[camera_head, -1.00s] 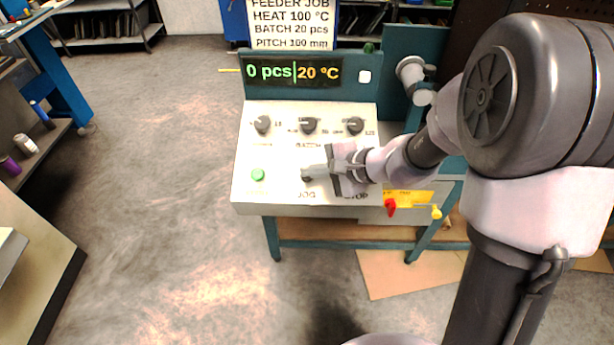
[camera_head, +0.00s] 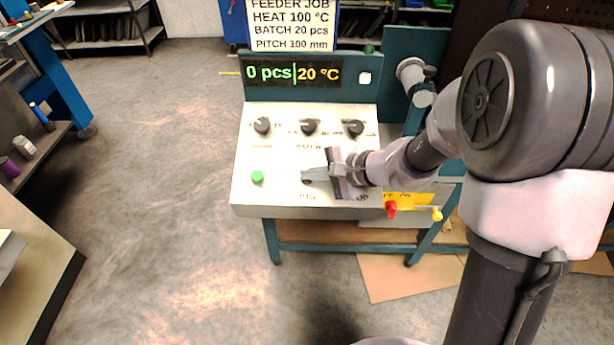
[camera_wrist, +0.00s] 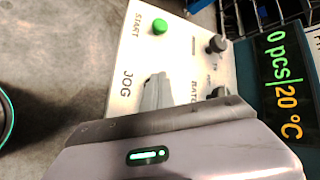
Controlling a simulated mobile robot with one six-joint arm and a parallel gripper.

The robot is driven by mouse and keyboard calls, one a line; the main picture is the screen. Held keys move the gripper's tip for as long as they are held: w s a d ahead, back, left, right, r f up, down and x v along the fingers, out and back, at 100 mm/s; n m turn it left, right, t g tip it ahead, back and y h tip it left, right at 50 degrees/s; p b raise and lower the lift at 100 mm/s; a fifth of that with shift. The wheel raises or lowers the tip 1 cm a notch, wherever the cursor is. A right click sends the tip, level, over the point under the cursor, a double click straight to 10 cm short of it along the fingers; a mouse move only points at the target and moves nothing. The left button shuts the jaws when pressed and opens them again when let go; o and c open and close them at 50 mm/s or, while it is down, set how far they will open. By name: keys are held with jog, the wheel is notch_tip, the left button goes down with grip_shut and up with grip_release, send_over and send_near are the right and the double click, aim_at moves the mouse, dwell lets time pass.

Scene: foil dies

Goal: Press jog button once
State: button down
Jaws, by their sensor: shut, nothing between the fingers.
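The sloped white control panel (camera_head: 280,155) carries the JOG label, just below my gripper's fingertips in the head view. My gripper (camera_head: 306,174) is shut and empty, with its fingers reaching left over the panel's lower middle. The wrist view shows its fingers (camera_wrist: 155,92) beside the JOG lettering (camera_wrist: 125,84). The display (camera_head: 292,72) reads 0 pcs and 20 °C.
A green START button (camera_head: 257,177) sits left of my fingers. Black knobs, including the middle one (camera_head: 309,127), line the panel above. A red lever (camera_head: 391,209) and a yellow-knobbed one (camera_head: 436,213) are at the right front. The job sign (camera_head: 292,25) stands behind.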

jog(key=shift+f, duration=0.2)
jog(key=shift+r, duration=0.1)
dwell(0.4)
jog(key=shift+s+r+p, duration=0.25)
jog(key=shift+r+p, duration=0.05)
jog(key=shift+r, duration=0.5)
jog(key=r+p, duration=0.1)
jog(key=s+r, duration=0.1)
jog(key=r, duration=0.1)
jog(key=r+p, duration=0.1)
jog(key=shift+s+r+p, duration=0.25)
jog(key=shift+r+p, duration=0.05)
jog(key=shift+r, duration=0.1)
